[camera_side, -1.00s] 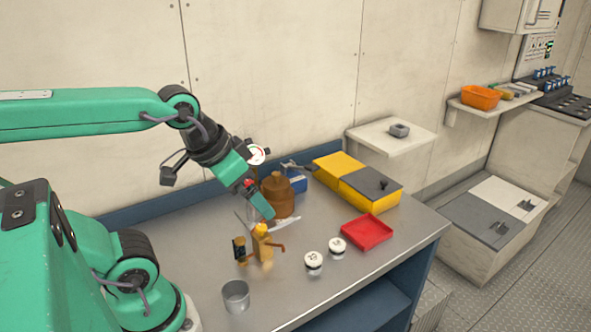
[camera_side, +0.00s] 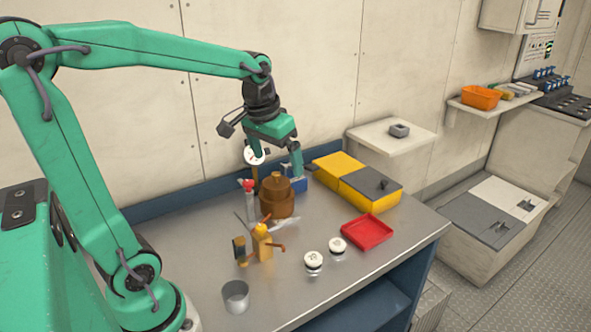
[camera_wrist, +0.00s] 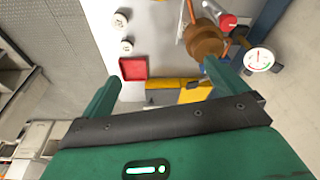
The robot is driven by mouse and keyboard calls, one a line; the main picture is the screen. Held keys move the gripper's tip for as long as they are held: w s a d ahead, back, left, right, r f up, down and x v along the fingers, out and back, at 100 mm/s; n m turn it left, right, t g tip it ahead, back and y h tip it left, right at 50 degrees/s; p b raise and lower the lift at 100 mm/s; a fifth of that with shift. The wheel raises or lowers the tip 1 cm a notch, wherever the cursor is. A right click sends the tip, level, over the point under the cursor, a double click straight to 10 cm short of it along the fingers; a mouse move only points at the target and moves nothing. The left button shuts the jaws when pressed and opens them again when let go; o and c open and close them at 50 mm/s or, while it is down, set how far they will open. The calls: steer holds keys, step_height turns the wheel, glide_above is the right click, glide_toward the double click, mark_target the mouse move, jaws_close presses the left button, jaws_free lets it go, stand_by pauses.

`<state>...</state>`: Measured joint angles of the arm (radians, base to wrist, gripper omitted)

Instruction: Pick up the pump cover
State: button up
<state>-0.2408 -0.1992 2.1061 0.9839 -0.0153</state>
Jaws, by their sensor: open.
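A brown, stepped, rounded piece with a knob on top, which looks like the pump cover (camera_side: 276,200), stands upright at the back of the steel bench. It also shows in the wrist view (camera_wrist: 203,43), near the right fingertip. My gripper (camera_side: 277,168) is above and slightly behind it in the side view, pointing down with its fingers spread. In the wrist view my gripper (camera_wrist: 163,75) is open, with nothing held between its fingers. The cover seems clear of the fingers, but the exact gap is hard to tell.
A dial gauge (camera_side: 254,155) and a red-topped part (camera_side: 248,187) stand close by the cover. A yellow fitting (camera_side: 262,243), two white-capped jars (camera_side: 313,260), a metal cup (camera_side: 236,296), a red tray (camera_side: 367,232) and a yellow case (camera_side: 345,175) are around.

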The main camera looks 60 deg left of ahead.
steer(key=w+a+f+n+g, duration=0.1)
steer(key=w+a+f, duration=0.2)
steer(key=w+a, duration=0.25)
steer(key=n+g, duration=0.2)
glide_above(276, 182)
steer(key=shift+h, duration=0.3)
steer(key=f, duration=0.5)
steer(key=shift+d+f, duration=0.2)
steer(key=shift+f, duration=0.1)
steer(key=shift+w+a+f, duration=0.15)
steer(key=shift+a+f, duration=0.25)
steer(key=shift+a, duration=0.05)
steer(key=shift+f, duration=3.9)
steer(key=c, duration=1.2)
steer(key=shift+r, duration=0.2)
steer(key=shift+c, duration=0.2)
